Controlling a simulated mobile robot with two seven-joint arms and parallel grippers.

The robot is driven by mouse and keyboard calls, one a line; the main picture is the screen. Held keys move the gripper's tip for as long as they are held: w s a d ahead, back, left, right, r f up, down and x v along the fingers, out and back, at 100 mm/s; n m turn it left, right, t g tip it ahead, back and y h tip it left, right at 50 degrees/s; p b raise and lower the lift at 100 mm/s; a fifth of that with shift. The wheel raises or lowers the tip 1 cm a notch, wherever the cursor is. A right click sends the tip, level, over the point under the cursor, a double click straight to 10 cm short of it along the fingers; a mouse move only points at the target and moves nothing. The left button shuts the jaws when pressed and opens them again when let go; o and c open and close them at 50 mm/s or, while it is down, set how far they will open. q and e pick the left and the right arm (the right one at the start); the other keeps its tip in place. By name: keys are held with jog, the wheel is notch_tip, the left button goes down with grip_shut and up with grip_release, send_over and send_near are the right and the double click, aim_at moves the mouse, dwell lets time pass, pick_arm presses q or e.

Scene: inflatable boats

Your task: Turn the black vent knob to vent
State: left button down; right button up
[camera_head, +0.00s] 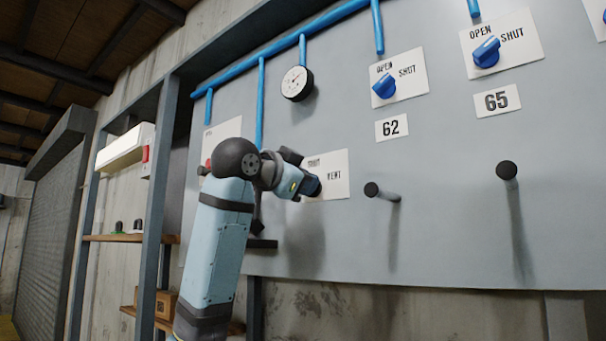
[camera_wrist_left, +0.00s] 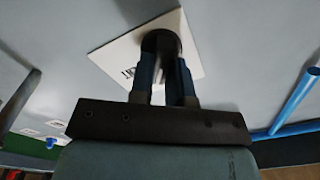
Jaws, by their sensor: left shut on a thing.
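The black vent knob (camera_wrist_left: 161,42) sits on a white label plate (camera_wrist_left: 110,58) in the left wrist view. The same plate (camera_head: 338,176) shows in the head view, with the word VENT at its right and another, partly covered word at its upper left. My left gripper (camera_wrist_left: 169,62) is shut on the knob, with one finger on each side of it. In the head view my left gripper (camera_head: 306,186) reaches the plate from the left and hides the knob. Which way the knob points is hard to tell. My right gripper is not in view.
Black-tipped pegs (camera_head: 372,190) (camera_head: 506,170) stick out right of the vent plate. Shelves (camera_head: 130,238) stand at left.

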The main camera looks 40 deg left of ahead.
pick_arm(q)
jog(key=shift+d+f+m+p, duration=0.1)
jog(key=shift+m+p, duration=1.05)
jog(key=shift+m, duration=0.55)
jog(key=shift+d+f+m+p, duration=0.1)
jog(key=shift+m+p, duration=1.05)
jog(key=shift+m, duration=0.55)
jog(key=c, duration=1.1)
grip_release()
jog(key=shift+s+a, duration=0.1)
jog(key=s+b, duration=0.1)
jog(key=s, duration=0.8)
jog(key=s+a+b, duration=0.1)
jog(key=s, duration=0.3)
jog(key=shift+s+b, duration=0.3)
jog(key=shift+s, duration=0.05)
